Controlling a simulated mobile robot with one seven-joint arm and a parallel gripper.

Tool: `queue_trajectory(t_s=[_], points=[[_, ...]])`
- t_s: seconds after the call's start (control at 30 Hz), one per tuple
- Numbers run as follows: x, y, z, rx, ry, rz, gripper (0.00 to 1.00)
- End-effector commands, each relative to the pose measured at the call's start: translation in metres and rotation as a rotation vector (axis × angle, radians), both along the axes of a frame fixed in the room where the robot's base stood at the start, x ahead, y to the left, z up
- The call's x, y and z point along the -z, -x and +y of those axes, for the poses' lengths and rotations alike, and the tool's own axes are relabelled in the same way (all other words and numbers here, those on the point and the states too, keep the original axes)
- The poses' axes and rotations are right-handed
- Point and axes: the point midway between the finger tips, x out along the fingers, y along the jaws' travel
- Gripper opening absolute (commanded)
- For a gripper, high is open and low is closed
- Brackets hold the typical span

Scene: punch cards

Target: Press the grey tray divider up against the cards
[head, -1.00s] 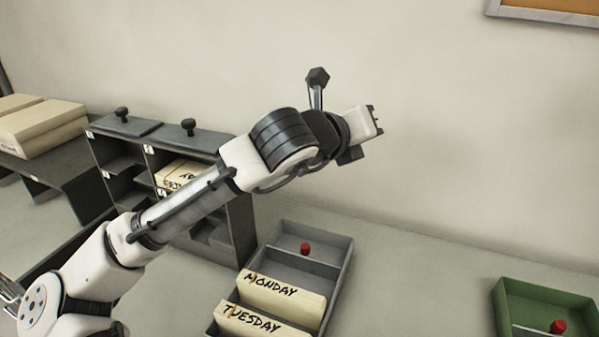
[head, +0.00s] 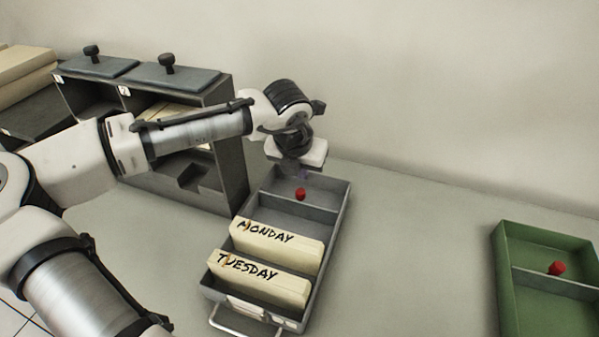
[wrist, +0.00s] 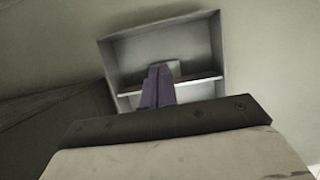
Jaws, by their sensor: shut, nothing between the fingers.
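The grey tray (head: 344,207) stands on the table in the head view, with its far part also in the wrist view (wrist: 110,60). Its grey divider (head: 318,213) crosses it and carries a red knob (head: 300,194). Blocks of cream cards marked MONDAY (head: 276,246) and TUESDAY (head: 258,280) stand on the near side, with a gap between MONDAY and the divider. My gripper (head: 303,173) hangs over the tray's far end, beyond the knob. Its purple fingers are together and empty in the wrist view (wrist: 158,72), where they hide part of the divider.
A dark grey pigeonhole rack (head: 240,150) with knobbed lids stands close to the tray's left. A green tray (head: 505,285) with its own red knob stands at the right. The table between the trays is clear. The wall is behind.

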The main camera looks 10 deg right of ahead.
Motion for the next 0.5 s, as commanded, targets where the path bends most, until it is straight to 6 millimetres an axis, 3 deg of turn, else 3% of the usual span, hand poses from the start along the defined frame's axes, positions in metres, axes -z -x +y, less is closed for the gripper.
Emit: queue_trajectory(t_s=[0.03,0.5], points=[[0.012,-0.002,-0.001,-0.001,-0.002,0.0,0.0],[0.052,-0.015,-0.011,0.001,0.003,0.001,0.0]])
